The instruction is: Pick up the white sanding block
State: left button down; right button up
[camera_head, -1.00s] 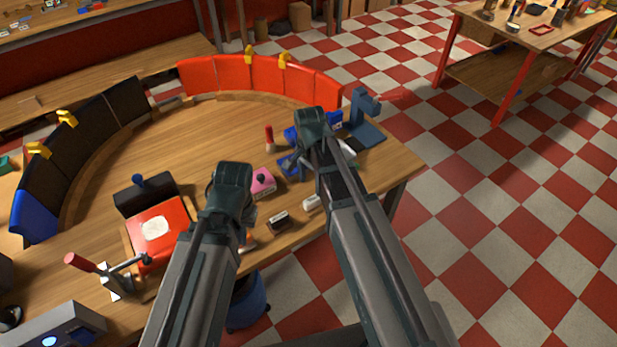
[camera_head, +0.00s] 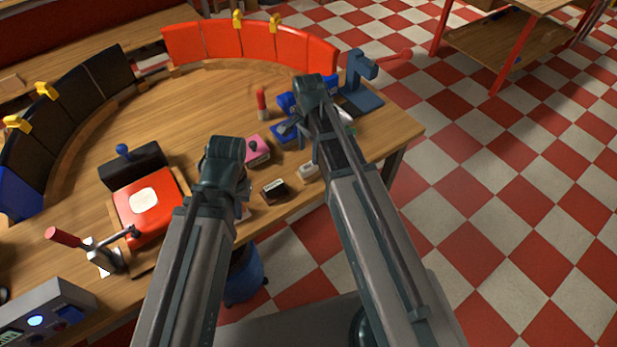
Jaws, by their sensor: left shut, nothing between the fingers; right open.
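A small white block (camera_head: 309,173), which looks like the white sanding block, lies on the wooden table near its front edge, just left of my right forearm. A dark block with a white top (camera_head: 274,190) lies to its left. My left gripper (camera_head: 243,203) is shut and empty, left of both blocks; its fingers are mostly hidden by my own wrist. My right gripper (camera_head: 298,138) is open over the blue items at the table's right side, beyond the white block. Its fingertips are hard to make out.
A pink block (camera_head: 257,150) sits behind the dark block. A red-and-black press (camera_head: 149,203) and a red-handled clamp (camera_head: 98,252) stand left. A blue stand (camera_head: 362,90) is at the right corner. Red and black bins curve along the back. A blue bucket (camera_head: 244,278) is below the front edge.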

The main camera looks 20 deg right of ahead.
aim_at(309, 165)
pick_arm(q)
jog(key=shift+f+b, duration=3.1)
jog(key=shift+f, duration=0.55)
pick_arm(e)
jog(key=shift+s+a+f, duration=0.1)
jog(key=shift+s+f, duration=0.1)
jog(key=shift+f, duration=1.6)
jog(key=shift+s+f, duration=0.15)
jog(key=shift+f, duration=1.65)
pick_arm(q)
jog(key=shift+r, duration=0.1)
pick_arm(e)
jog(key=shift+r, duration=0.1)
grip_shut()
